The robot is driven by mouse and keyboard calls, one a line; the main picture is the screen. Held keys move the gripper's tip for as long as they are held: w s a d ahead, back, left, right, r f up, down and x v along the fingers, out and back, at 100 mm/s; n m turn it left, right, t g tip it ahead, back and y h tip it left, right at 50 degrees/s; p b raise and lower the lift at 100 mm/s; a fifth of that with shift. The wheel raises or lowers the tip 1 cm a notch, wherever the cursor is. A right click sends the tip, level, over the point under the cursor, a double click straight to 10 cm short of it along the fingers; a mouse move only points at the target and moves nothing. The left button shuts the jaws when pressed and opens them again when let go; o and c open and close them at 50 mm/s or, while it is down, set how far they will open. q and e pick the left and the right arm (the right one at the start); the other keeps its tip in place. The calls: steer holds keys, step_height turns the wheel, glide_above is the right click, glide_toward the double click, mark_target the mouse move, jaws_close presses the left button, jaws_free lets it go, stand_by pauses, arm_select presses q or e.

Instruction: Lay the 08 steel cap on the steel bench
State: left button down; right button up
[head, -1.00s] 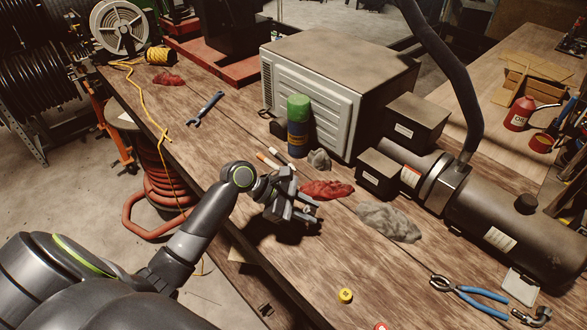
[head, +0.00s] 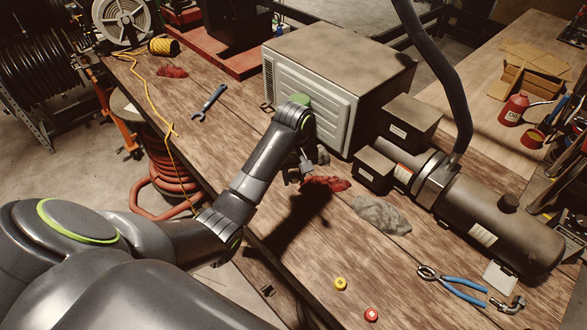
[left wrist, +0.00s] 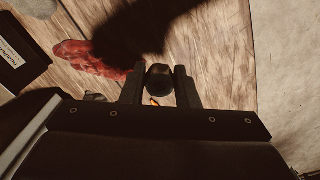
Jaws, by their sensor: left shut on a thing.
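My left gripper (head: 300,174) is above the wooden bench, near the red rag, mostly hidden by its own wrist in the head view. In the left wrist view, its two fingers (left wrist: 160,86) are shut on a dark rounded piece, which I take to be the 08 steel cap (left wrist: 159,72). No number can be read on it. The piece is clear of the bench top, and the arm casts a shadow below. I cannot make out a steel bench in these views. My right gripper is not in view.
A red rag (head: 326,184) and grey rag (head: 380,214) lie near my gripper. A grey metal box (head: 335,75) and dark motor unit (head: 500,230) stand behind. A yellow cap (head: 340,284), red cap (head: 371,314) and blue pliers (head: 455,284) lie in front.

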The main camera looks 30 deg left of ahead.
mark_target(294, 203)
arm_select(q)
steer(key=shift+r, duration=0.2)
steer(key=shift+f, duration=0.1)
steer(key=shift+f+b, duration=0.95)
steer(key=shift+f, duration=3.3)
steer(key=shift+f, duration=0.5)
steer(key=c, duration=1)
jaws_free()
steer(key=shift+c, duration=0.2)
